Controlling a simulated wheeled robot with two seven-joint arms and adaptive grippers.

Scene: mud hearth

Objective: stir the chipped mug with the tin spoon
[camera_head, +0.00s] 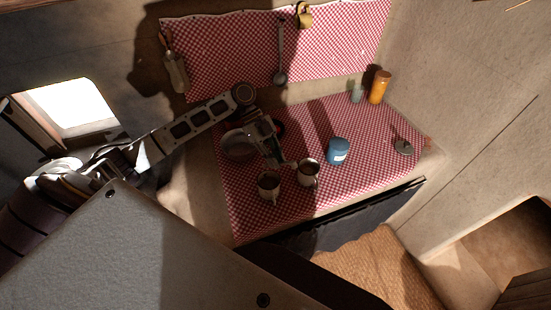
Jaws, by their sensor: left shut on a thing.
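Two metal-looking mugs stand upright side by side near the front edge of the checked cloth: a left mug (268,186) and a right mug (309,174). Both look dark inside, and I cannot tell which one is chipped. My left gripper (274,152) reaches in from the left and points down just behind the two mugs. It is shut on a small pale thing (288,164), which looks like the tin spoon and shows only in part near the mugs' rims. I cannot tell whether its end is inside a mug. My right gripper is not in view.
A pan or bowl (237,143) sits behind my left gripper. A blue jar (339,151) stands right of the mugs, and a small dark dish (403,147) lies farther right. An orange jar (380,87) and a small glass (357,92) stand at the back. A ladle (281,76) hangs behind.

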